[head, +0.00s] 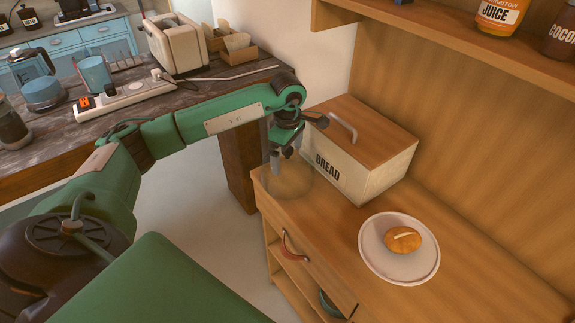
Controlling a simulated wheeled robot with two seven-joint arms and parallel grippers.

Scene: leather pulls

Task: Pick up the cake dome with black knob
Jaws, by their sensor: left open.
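The cake dome (289,184) is a clear, faintly visible glass dome at the left end of the wooden cabinet top, beside the bread box. My left gripper (285,156) is directly over the dome, pointing down, with its fingers open at the dome's top. The black knob is hidden or cannot be told apart from the dark fingers. I cannot tell whether the fingers touch it. My right gripper is out of view.
The bread box (376,171) stands close to the right of the dome. A white plate (375,259) with a bun (402,239) lies nearer the front right. A shelf (460,42) with jars overhangs at the upper right. A cluttered dark counter (50,151) is at left.

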